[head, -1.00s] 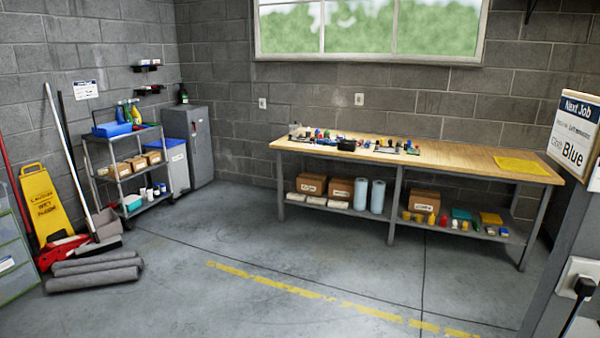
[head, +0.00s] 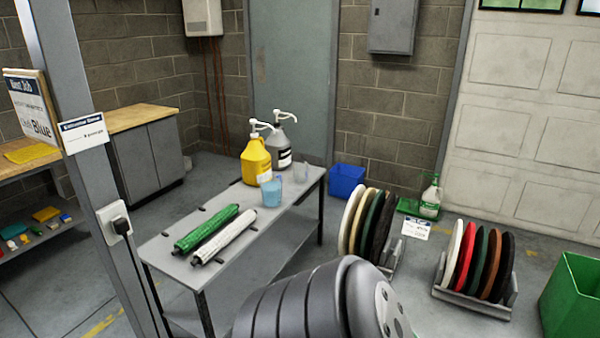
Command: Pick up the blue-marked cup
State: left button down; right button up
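A blue-tinted cup (head: 271,190) stands upright on a narrow grey metal table (head: 165,250), in front of a yellow pump jug (head: 256,158). A second, paler clear cup (head: 301,172) stands behind and to its right, near a grey pump jug (head: 279,145). The blue cup is the only one that looks blue; any separate mark on it is too small to make out. Neither of my grippers is in view.
A green roller (head: 207,229) and a white roller (head: 224,236) lie on the table's near end. A grey post (head: 80,150) with a plug stands at left. Round pads in racks (head: 475,297), a blue bin (head: 346,181) and a green bin (head: 572,295) stand on the floor at right.

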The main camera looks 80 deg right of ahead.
aim_at(301, 168)
jog(key=z, duration=2.6)
jog(key=i+l, duration=0.25)
jog(key=i, duration=0.25)
jog(key=i+l+z, duration=0.1)
jog(key=i+l, duration=0.2)
jog(key=i, duration=0.2)
jog(key=i+l, duration=0.2)
jog(key=i, duration=0.3)
